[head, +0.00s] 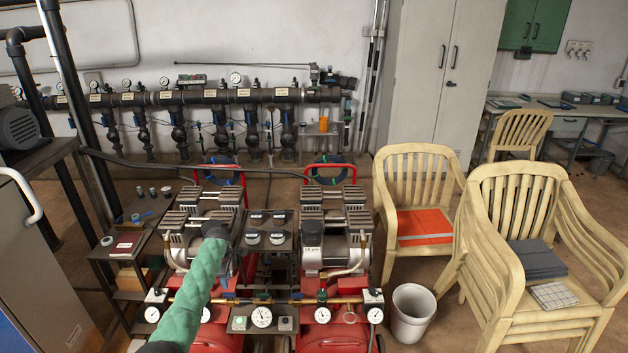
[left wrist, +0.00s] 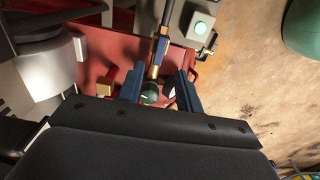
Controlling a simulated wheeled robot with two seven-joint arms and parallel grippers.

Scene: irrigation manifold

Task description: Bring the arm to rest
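My left arm, in a green sleeve, reaches from the bottom of the head view over the left red compressor (head: 183,236). Its dark wrist bends down beside the compressor, and the fingers are hard to make out there. In the left wrist view my left gripper (left wrist: 158,80) has its two blue-grey fingers spread apart. A small round green knob (left wrist: 150,93) and a brass fitting (left wrist: 154,70) on a hose show between the fingers. I see clear space beside the knob and no firm grip on it. My right gripper is not in view.
A brass pipe with gauges (head: 262,317) runs across the front of both compressors. A second compressor (head: 336,235) stands to the right. A grey bucket (head: 411,312) and stacked cream chairs (head: 520,205) stand farther right. A small shelf (head: 118,250) with jars is at left.

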